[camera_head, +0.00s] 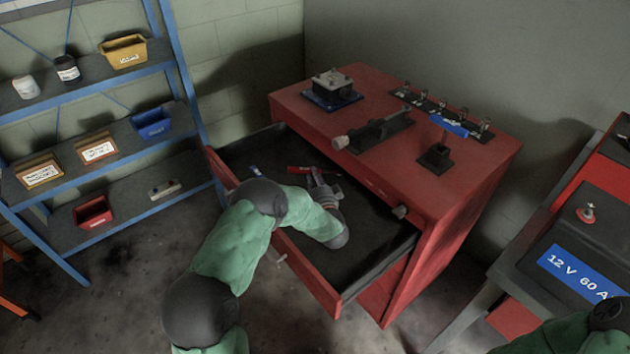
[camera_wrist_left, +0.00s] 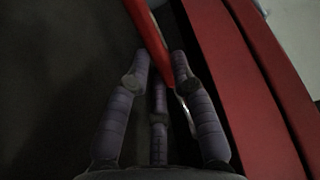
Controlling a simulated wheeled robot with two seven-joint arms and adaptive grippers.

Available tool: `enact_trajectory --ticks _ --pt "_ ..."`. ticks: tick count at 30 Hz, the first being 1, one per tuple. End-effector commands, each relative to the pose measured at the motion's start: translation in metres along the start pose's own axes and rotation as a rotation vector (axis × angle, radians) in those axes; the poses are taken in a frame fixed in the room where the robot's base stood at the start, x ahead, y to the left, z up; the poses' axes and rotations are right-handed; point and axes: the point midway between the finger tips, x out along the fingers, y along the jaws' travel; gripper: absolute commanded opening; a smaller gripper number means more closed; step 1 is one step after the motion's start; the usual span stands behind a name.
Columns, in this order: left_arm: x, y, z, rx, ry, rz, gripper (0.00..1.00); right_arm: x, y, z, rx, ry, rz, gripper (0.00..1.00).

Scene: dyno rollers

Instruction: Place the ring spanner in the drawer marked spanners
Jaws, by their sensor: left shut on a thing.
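The red cabinet's top drawer (camera_head: 365,271) is pulled open, with a dark inside. No marking can be read on its front. My left gripper (camera_head: 318,183) is inside the drawer outline, low over its floor. In the left wrist view my left gripper (camera_wrist_left: 160,82) is closed around a red bar with a curved silver part beside the fingers, which I take to be the ring spanner (camera_wrist_left: 148,35). A red piece of it (camera_head: 299,169) also shows in the head view. Its ring end is mostly hidden by the fingers. My right gripper is outside both views.
A blue-ended item (camera_head: 255,170) lies near the drawer's back left. The cabinet top (camera_head: 385,92) bears a vise-like tool and small stands. A blue shelf rack (camera_head: 188,85) with bins stands at left, and a bench with a blue sign (camera_head: 580,273) at right.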

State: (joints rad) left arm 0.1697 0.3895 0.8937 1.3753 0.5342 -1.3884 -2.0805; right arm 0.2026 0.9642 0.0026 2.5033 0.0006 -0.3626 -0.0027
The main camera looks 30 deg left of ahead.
Motion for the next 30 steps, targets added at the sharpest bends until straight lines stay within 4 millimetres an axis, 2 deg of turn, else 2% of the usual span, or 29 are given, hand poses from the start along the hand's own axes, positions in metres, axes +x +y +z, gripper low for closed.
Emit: enact_trajectory --ticks 7,24,25,26,27,30 --pt "0.001 -0.004 0.0 -0.003 -0.001 -0.005 0.0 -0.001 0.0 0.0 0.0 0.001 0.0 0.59" --pt "0.001 0.008 0.0 -0.004 -0.002 -0.005 0.0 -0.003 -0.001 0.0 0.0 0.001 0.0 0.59" --pt "0.001 0.009 0.0 -0.003 -0.001 -0.004 0.33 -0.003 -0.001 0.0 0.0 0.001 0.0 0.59" --pt "0.001 0.009 0.0 -0.003 -0.001 -0.004 0.41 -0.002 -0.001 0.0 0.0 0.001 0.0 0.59" --pt "0.001 0.009 0.0 -0.003 -0.001 -0.004 0.48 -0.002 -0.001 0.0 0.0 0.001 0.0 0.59" --pt "0.001 0.009 0.0 -0.003 -0.001 -0.004 0.48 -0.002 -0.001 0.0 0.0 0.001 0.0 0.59"
